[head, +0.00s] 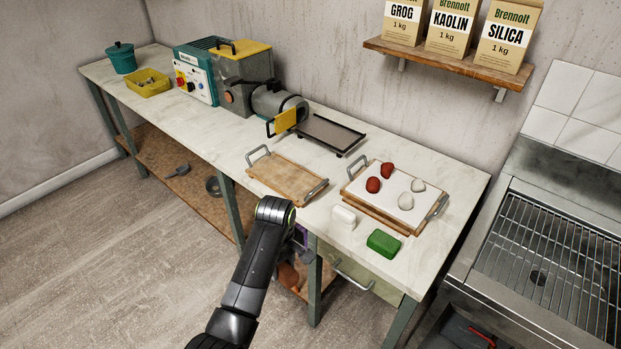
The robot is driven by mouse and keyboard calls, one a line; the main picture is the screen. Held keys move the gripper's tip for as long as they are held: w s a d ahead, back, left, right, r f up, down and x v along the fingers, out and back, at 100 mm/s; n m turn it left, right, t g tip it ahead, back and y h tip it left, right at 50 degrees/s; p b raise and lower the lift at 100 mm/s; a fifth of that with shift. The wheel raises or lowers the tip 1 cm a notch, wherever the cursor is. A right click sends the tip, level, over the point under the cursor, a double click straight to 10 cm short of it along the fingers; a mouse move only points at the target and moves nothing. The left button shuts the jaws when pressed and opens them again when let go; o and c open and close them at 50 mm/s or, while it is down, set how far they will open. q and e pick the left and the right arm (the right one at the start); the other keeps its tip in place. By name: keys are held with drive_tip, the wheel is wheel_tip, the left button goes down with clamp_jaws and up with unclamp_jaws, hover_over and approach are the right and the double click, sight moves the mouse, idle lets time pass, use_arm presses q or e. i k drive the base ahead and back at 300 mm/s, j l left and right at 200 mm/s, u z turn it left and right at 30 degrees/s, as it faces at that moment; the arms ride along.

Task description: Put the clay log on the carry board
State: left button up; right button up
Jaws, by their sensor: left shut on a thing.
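My left arm comes up from the bottom middle, and its wrist bends down at the table's front edge. My left gripper (299,246) is mostly hidden behind the arm. It is shut on a reddish-brown thing (288,275), partly hidden below the tabletop's edge, which looks like the clay log. An empty wooden board (285,178) with two grey handles, likely the carry board, lies on the table above the arm. A second handled board (383,215) bears a white sheet with two red and two pale lumps. My right gripper is out of view.
A pugmill (245,82) with a grey barrel and dark tray (330,134) stands behind the boards. A yellow bin (148,83) and teal pot (121,58) stand far left.

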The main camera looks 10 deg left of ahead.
sight(270, 168)
drive_tip(key=z, duration=3.05)
drive_tip(key=k+j+z, duration=0.25)
drive_tip(key=z, duration=0.2)
drive_tip(key=k+j+z, duration=0.15)
drive_tip(key=k+z, duration=0.3)
drive_tip(key=k+j, duration=0.15)
drive_tip(key=k, duration=0.5)
drive_tip(key=k+j, duration=0.1)
drive_tip(key=k, duration=0.55)
drive_tip(key=k+l+z, duration=0.1)
drive_tip(key=k+z, duration=0.15)
drive_tip(key=k, duration=1.15)
drive_tip(key=k+j+z, duration=0.1)
drive_tip(key=k+z, duration=0.55)
drive_tip(key=z, duration=0.3)
drive_tip(key=k+l+z, duration=0.15)
drive_tip(key=k+z, duration=0.3)
drive_tip(key=k+u, duration=0.15)
drive_tip(key=u, duration=0.25)
drive_tip(key=k+j+u, duration=0.1)
drive_tip(key=u, duration=1.35)
